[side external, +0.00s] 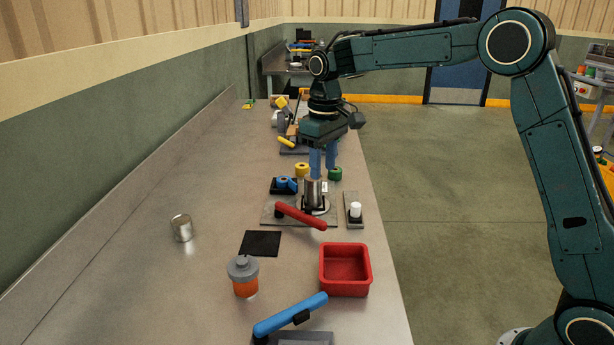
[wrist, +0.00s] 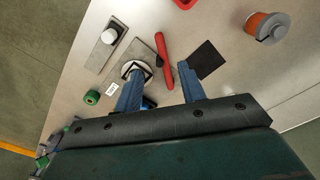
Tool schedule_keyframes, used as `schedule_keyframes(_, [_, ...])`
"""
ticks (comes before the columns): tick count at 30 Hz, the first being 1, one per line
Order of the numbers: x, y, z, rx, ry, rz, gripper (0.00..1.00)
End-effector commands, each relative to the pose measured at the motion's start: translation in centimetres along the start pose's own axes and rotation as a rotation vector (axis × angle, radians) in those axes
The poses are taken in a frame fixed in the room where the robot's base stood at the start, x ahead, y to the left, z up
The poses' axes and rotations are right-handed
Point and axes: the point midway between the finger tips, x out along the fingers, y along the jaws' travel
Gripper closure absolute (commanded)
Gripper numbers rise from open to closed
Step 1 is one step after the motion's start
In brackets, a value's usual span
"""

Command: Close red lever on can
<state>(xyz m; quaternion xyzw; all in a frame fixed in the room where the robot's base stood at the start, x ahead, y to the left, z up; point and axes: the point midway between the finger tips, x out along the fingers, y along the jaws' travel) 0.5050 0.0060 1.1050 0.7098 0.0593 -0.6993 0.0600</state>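A silver can (side external: 313,192) stands upright in a round holder on a grey base plate (side external: 270,216). The can shows partly in the wrist view (wrist: 134,68), beside one finger. The red lever (side external: 300,216) lies across the plate on the near side of the can; it is the long red bar in the wrist view (wrist: 164,50). My gripper (side external: 324,172) is above and just behind the can, fingers pointing down. In the wrist view my gripper (wrist: 160,72) is open, fingers wide apart with nothing held between. Whether a finger touches the can, I cannot tell.
A red bin (side external: 345,280), black mat (side external: 260,243), orange jar (side external: 243,278), blue lever (side external: 290,315) and loose can (side external: 182,228) lie nearer the camera. A white cylinder (side external: 355,210) stands right of the plate. Green (side external: 335,173) and yellow (side external: 302,170) rings lie behind. The bench's left is mostly clear.

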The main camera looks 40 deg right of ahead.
Motion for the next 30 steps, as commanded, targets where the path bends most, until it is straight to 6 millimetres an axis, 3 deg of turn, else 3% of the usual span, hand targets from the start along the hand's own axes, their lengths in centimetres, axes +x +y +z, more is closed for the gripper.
schedule_keyframes(17, [1.7, 0.1, -0.8, -0.006, -0.017, -0.003, 0.6])
schedule_keyframes(30, [7.2, 0.1, -0.7, -0.006, -0.019, -0.003, 0.6])
